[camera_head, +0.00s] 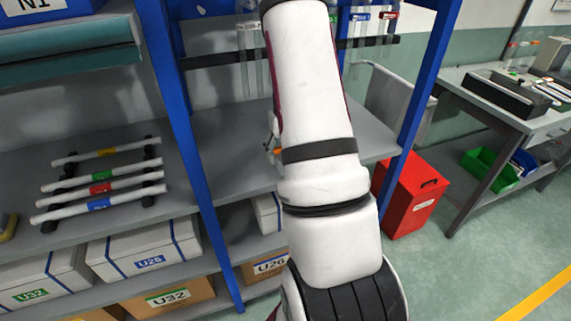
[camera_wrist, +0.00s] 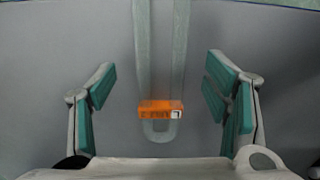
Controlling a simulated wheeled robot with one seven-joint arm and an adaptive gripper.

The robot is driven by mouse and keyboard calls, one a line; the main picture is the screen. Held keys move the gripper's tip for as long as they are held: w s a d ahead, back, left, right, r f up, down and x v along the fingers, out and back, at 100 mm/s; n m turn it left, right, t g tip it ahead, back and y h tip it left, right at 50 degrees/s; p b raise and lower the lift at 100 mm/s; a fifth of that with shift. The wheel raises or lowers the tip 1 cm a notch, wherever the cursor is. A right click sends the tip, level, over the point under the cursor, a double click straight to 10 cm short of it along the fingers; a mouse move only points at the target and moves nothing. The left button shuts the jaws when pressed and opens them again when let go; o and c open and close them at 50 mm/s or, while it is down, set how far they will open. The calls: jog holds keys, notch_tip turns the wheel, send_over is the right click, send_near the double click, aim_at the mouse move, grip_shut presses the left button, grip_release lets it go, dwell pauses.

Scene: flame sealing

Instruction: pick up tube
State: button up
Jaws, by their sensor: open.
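A clear tube (camera_wrist: 159,60) with an orange label (camera_wrist: 160,110) shows in the wrist view, running up from its rounded end to the upper edge of the picture. It lies between the two teal-padded fingers of my gripper (camera_wrist: 160,88). The fingers are spread wide, with a clear gap on each side of the tube, and touch nothing. In the head view my arm hides most of the gripper and this tube; only a small orange patch shows at the arm's left edge.
Other clear tubes (camera_head: 249,65) hang from a dark rack bar (camera_head: 212,58) between blue shelf posts (camera_head: 184,120). Colour-banded white rods (camera_head: 105,174) lie on the left shelf. A red bin (camera_head: 409,195) stands at the right. The grey shelf (camera_head: 232,155) below the bar is largely clear.

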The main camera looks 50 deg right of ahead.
jog(key=shift+f, duration=1.6)
jog(key=c, duration=1.2)
jog(key=shift+c, duration=0.4)
jog(key=shift+r, duration=0.1)
